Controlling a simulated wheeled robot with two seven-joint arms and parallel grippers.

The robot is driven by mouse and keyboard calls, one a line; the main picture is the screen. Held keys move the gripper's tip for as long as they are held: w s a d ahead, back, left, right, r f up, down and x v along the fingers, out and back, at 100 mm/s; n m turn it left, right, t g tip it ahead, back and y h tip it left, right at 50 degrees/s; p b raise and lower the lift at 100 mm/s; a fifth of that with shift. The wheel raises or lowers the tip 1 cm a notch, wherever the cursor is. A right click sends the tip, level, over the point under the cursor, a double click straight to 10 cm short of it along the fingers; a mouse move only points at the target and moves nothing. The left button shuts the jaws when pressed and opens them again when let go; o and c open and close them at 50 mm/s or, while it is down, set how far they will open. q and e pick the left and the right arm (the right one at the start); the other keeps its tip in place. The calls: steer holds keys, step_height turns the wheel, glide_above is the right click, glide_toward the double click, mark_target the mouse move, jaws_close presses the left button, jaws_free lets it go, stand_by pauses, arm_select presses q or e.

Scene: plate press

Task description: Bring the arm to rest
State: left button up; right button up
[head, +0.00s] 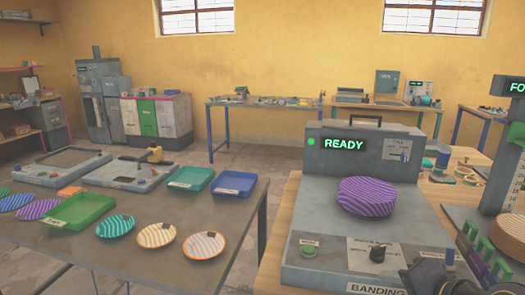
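A dark gripper part, which looks like my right gripper (442,272), shows at the bottom right corner. It is in front of the lower right of the banding machine (310,262). It is cut off by the frame edge, and I cannot tell whether its fingers are open or shut. My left gripper is not in view. The banding machine shows a green READY display (344,144) and a lit green lamp. A purple striped plate-like disc (366,197) sits on its turntable.
A grey stand (496,150) with green slots rises at the right. A floor gap separates the left table from the back bench (265,104).

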steer(key=s+a+f+n+g, duration=0.35)
steer(key=s+f+n, duration=0.7)
steer(key=s, duration=0.35)
step_height(320, 180, down, 11)
steer(key=g+b, duration=0.1)
steer(key=b, duration=0.9)
step_height(320, 180, up, 24)
steer(key=p, duration=2.3)
steer(key=shift+d+f+y+p, duration=0.15)
steer(key=shift+y+p, duration=0.2)
steer(key=shift+y, duration=0.05)
steer(key=shift+m, duration=0.25)
